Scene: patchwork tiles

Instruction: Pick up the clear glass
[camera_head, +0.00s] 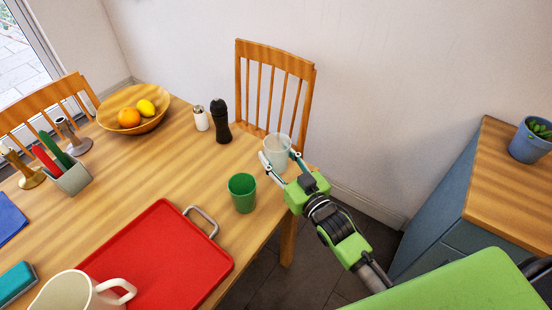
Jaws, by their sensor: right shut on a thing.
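The clear glass (277,150) stands upright near the right end of the wooden table, in front of a chair. My right gripper (279,168) reaches in from the right and is shut on the clear glass, with a finger on each side of it. I cannot tell whether the glass's base touches the table. My left gripper is not in view.
A green cup (242,193) stands just left of my right gripper. A red tray (160,257) with a metal handle lies in front. A pepper mill (220,122), a white shaker (201,119) and a fruit bowl (135,107) stand behind. A chair (274,85) stands at the table's far side.

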